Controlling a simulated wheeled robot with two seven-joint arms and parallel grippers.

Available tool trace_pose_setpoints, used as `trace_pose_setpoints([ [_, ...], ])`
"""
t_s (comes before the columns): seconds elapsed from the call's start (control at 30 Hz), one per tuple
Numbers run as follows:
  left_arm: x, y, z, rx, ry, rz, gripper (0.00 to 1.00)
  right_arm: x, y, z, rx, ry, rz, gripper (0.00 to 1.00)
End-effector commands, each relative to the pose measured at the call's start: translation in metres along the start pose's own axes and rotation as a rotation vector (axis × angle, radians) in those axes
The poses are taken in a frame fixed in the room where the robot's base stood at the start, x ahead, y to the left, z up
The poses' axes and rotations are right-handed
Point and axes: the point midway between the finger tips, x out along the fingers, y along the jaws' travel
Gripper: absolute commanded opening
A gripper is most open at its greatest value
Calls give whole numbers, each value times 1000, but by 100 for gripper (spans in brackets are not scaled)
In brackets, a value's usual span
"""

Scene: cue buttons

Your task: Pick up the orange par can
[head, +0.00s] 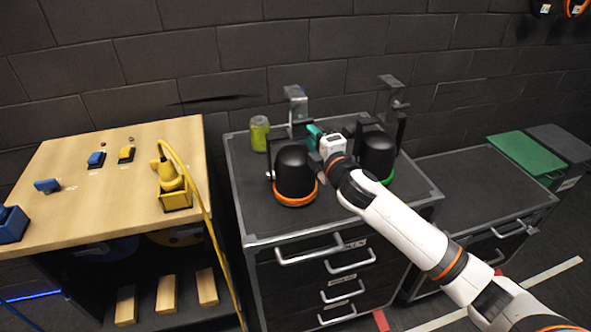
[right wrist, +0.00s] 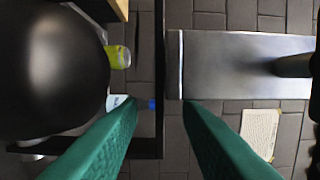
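The orange par can (head: 293,172) is a black dome with an orange ring at its base. It stands on the grey cabinet top, with a black yoke and metal clamp (head: 297,106) behind it. My right gripper (head: 313,136) is just behind and right of the dome, beside the yoke. Its teal fingers are spread apart in the right wrist view (right wrist: 158,102), with a thin black bar of the frame visible between them and nothing clearly gripped. A black dome (right wrist: 50,65) fills the left of that view. My left gripper is not in view.
A green-ringed par can (head: 378,152) stands close on the right, behind my arm. A yellow-green drink can (head: 260,133) stands at the back left. A wooden table (head: 110,160) with a yellow device (head: 172,185) is left. The cabinet's front (head: 250,215) is clear.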

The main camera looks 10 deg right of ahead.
Motion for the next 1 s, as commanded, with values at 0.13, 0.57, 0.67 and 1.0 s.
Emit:
trace_pose_setpoints([
  [0.13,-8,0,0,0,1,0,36,22,-2,1,1,1,0,32],
  [0.57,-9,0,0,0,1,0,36,30,0,1,1,0,1,19],
  [0.67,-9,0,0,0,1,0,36,30,1,1,1,0,2,2],
  [1.0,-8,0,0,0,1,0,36,29,4,2,0,0,8,0],
])
